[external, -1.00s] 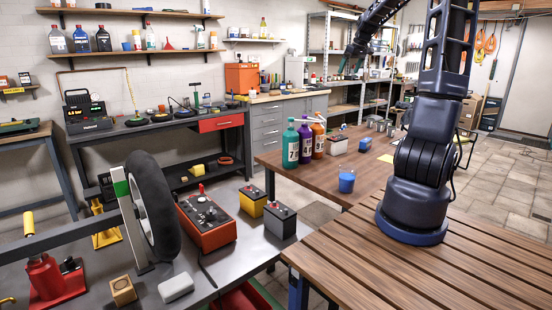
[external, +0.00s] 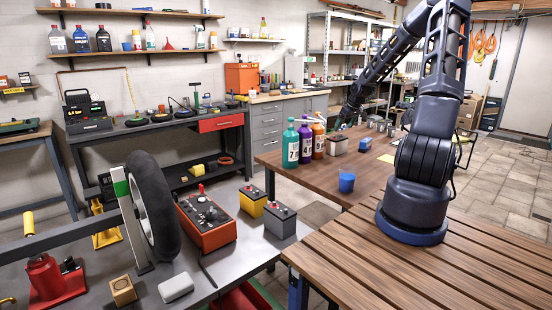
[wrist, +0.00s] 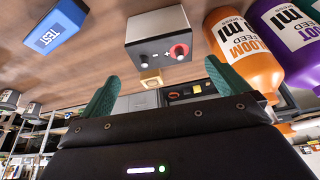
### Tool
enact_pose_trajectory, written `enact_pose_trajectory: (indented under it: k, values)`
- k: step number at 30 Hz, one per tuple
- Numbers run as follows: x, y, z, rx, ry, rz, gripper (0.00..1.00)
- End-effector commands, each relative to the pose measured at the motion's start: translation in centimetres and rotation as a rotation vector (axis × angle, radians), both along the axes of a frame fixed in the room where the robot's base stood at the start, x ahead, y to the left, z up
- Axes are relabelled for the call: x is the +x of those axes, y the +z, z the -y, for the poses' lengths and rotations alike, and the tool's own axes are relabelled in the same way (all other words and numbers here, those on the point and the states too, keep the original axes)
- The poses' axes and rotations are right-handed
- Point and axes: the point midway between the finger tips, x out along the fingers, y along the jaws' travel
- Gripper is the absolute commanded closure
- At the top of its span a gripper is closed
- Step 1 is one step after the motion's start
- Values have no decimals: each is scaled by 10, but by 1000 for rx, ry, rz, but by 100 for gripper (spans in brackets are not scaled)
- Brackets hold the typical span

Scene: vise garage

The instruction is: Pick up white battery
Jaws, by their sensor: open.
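The white battery (external: 338,147) is a pale box with a dark top, on the brown table to the right of the bottles. In the external view my gripper (external: 344,122) is close above the battery, small and partly hidden by my arm. I cannot tell exact finger contact, but the wrist view shows a gap.
An orange bottle (wrist: 243,50) and a purple bottle (wrist: 290,40) stand close beside the battery; a teal bottle (external: 290,146) is farther left. A blue TEST box (wrist: 55,28) lies on the other side. A blue cup (external: 347,183) stands nearer on the table, with bare wood around it.

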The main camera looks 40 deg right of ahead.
Motion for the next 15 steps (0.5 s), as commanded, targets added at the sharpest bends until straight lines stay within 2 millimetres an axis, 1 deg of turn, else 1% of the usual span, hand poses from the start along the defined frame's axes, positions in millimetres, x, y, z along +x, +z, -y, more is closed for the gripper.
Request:
enact_pose_trajectory:
  k: [1,5,12,15]
  values:
    - [0,-6,0,1,0,-1,0]
    - [5,-17,0,0,2,0,0]
    - [16,-46,0,2,2,-2,0]
    - [19,-53,1,0,1,-1,0]
